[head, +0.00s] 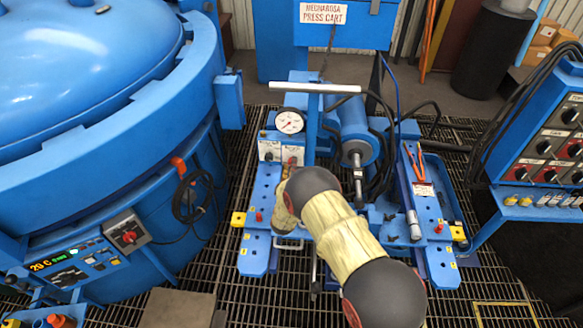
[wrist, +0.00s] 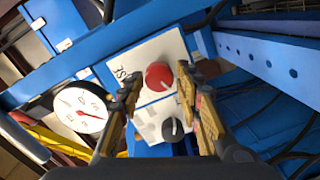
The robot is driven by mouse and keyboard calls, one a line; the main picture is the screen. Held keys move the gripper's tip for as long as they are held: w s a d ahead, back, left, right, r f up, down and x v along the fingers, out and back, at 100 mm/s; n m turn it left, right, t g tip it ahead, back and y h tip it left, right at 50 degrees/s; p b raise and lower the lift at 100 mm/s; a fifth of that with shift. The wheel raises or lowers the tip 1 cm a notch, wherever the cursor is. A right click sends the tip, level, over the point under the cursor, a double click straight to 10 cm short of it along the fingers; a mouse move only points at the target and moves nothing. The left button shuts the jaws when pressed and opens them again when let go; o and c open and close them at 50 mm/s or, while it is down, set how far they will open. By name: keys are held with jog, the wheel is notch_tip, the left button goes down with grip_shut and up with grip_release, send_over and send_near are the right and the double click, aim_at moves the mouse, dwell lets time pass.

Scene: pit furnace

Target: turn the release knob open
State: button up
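A round red knob (wrist: 158,76) sits on a white plate whose visible letters end in "SE"; the rest of the label is hidden. A dark knob (wrist: 173,129) sits on the white plate below it. My gripper (wrist: 157,82) is open, with one finger on each side of the red knob in the wrist view. I see no clear contact, and the gap in depth is hard to judge. In the head view the white panel (head: 270,151) is on the press cart below the gauge, and my arm hides most of the gripper.
A dial gauge (head: 290,121) stands just above the panel; it also shows left of my fingers in the wrist view (wrist: 80,110). A blue cylinder (head: 356,135) and hoses are to the right. A white bar (head: 315,88) crosses behind. The blue furnace (head: 95,120) fills the left.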

jog(key=shift+o, duration=1.1)
jog(key=s, duration=1.2)
jog(key=shift+a+r, duration=0.25)
